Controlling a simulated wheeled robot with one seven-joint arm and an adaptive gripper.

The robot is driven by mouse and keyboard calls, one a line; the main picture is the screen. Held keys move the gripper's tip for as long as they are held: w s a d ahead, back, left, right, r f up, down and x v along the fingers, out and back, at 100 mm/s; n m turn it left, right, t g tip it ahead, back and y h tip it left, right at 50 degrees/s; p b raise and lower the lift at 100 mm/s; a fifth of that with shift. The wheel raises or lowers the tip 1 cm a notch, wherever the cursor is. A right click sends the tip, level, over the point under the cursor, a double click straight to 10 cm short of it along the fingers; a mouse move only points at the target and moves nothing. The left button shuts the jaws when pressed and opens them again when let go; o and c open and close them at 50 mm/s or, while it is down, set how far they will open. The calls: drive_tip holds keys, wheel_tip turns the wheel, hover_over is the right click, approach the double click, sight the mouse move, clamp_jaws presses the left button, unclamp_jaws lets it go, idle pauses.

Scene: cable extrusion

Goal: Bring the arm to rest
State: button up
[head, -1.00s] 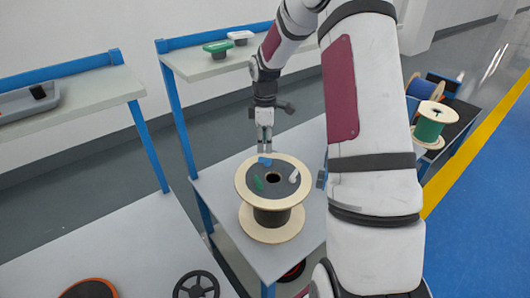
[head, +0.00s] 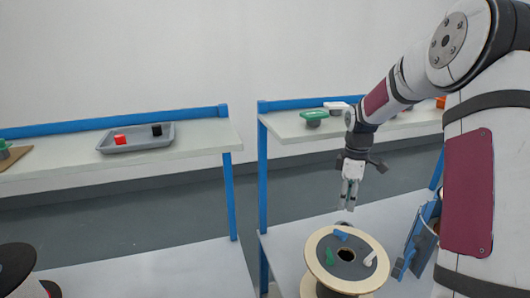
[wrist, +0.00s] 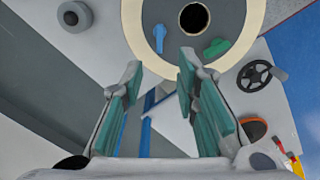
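My gripper (head: 349,205) hangs fingers down behind the far rim of a wooden spool (head: 316,262). It looks clear of the spool, with a small gap. In the wrist view my gripper (wrist: 160,68) shows its two green-padded fingers apart with nothing between them. The spool's rim (wrist: 137,40) is beyond the fingertips. My arm reaches in from the right, bent at the elbow.
The spool stands on a grey table (head: 290,243). A shelf (head: 285,128) behind holds a green-topped item (head: 314,117). A grey tray (head: 140,143) with red and black pieces sits on the left shelf. A blue-and-grey item (head: 420,240) stands right of the spool.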

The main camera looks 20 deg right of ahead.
drive_tip(key=s+a+r+m+t+h, duration=0.15)
drive_tip(key=s+a+r+m, duration=0.55)
drive_tip(key=s+a+r, duration=1.1)
drive_tip(key=s+a+f+m+t+y, duration=0.1)
drive_tip(key=s+a+f+m+t, duration=0.1)
drive_tip(key=s, duration=0.9)
drive_tip(key=shift+s+a+m+t, duration=0.25)
drive_tip(key=shift+s+m+t, duration=0.15)
drive_tip(key=shift+m, duration=0.3)
drive_tip(key=shift+y, duration=0.25)
